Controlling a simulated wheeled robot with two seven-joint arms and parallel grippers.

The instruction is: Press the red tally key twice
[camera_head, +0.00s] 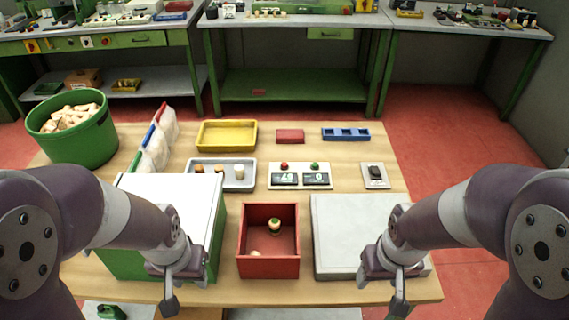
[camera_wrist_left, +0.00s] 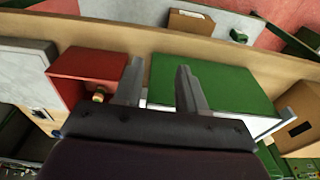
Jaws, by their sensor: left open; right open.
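The tally counter (camera_head: 299,176) is a pale panel on the table behind the red bin. It has a red key (camera_head: 284,166) at its left and a green key (camera_head: 314,166) at its right, each above a dark display. The left display seems to read 67 or similar, the right one 0. My left gripper (camera_head: 169,290) hangs open and empty at the table's front edge, by the green and white box. It also shows open in the left wrist view (camera_wrist_left: 158,75). My right gripper (camera_head: 397,294) is open and empty before the grey slab. Both are well short of the keys.
A red bin (camera_head: 268,267) holding a few small stoppers stands between my arms. The green box (camera_head: 214,250) with a white top and a grey slab (camera_head: 350,235) flank it. A grey tray (camera_head: 245,186), yellow tray (camera_head: 226,122), blue tray (camera_head: 345,125) and dark switch (camera_head: 376,171) surround the counter.

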